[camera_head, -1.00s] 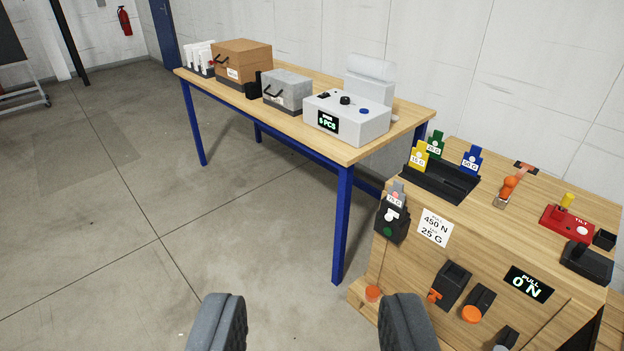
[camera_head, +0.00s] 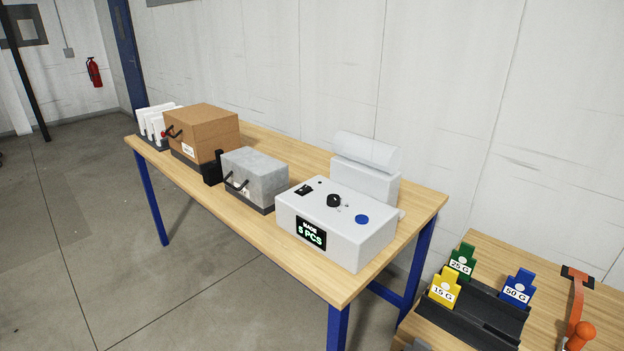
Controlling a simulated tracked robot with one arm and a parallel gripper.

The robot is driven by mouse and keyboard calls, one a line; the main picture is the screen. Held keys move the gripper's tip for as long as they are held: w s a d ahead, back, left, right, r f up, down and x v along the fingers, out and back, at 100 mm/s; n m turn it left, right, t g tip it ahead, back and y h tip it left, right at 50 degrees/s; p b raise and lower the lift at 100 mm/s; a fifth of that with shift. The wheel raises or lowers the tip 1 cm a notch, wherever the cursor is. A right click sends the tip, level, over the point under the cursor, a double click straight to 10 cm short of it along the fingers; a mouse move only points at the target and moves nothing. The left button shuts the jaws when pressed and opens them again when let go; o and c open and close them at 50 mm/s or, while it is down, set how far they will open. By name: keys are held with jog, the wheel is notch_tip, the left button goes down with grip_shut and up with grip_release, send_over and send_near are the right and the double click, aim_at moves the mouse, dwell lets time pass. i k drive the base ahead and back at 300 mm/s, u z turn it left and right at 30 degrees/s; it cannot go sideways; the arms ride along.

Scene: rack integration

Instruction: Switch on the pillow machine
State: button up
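The pillow machine (camera_head: 337,222) is a white box on the wooden table, near its right end. Its top carries a black rocker switch (camera_head: 304,189), a black round knob (camera_head: 334,200) and a blue round button (camera_head: 361,219). A lit display (camera_head: 311,234) on its front reads "5 PCS". A white block with a clear roll (camera_head: 366,152) stands behind it. I cannot tell which way the rocker is set. My gripper is out of view now.
The blue-legged table (camera_head: 335,287) also holds a grey box (camera_head: 254,178), a brown box (camera_head: 203,132) and white packs (camera_head: 155,121). A second bench (camera_head: 478,245) at the lower right carries coloured weight tags in a black holder (camera_head: 487,319). The floor at left is clear.

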aim_at(306, 188)
jog(key=u, duration=0.15)
jog(key=i, duration=0.9)
jog(key=u, duration=0.4)
jog(key=i, duration=1.3)
jog(key=z, duration=0.05)
